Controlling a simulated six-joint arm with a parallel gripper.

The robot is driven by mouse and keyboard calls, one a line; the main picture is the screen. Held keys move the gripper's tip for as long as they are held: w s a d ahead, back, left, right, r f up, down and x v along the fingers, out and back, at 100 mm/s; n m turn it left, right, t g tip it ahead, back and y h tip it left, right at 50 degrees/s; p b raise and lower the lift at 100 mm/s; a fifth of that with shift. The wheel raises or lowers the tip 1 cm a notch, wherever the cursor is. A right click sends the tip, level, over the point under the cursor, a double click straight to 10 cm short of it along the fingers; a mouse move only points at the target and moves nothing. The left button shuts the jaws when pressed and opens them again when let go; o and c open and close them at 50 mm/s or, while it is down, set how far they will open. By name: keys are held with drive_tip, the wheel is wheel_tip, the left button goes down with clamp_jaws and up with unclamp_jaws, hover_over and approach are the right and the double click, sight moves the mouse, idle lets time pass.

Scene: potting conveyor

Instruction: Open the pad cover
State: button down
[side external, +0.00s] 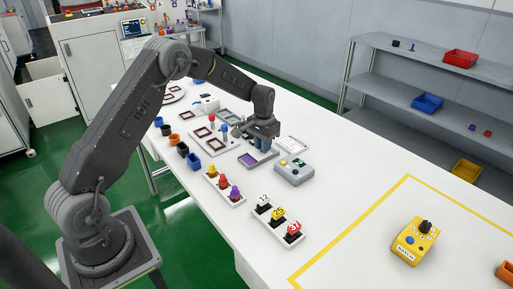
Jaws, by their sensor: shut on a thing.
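A small pad with a purple face (248,159) in a grey frame lies on the white table near the middle of the side external view. My gripper (264,148) points down at the back right edge of this pad. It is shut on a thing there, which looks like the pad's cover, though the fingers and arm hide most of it. The purple face shows in front of the gripper. How far the cover is tilted cannot be made out.
A tray of yellow, red and purple stamps (225,187) and a tray of numbered pieces (278,219) lie nearer. Dark red frames (203,132) and coloured cups (193,162) are to the left.

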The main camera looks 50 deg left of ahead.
drive_tip(key=shift+w, duration=0.65)
drive_tip(key=c, duration=1.1)
unclamp_jaws()
drive_tip(key=shift+o, duration=0.2)
drive_tip(key=shift+r, duration=0.1)
wheel_tip(320, 180, up, 14)
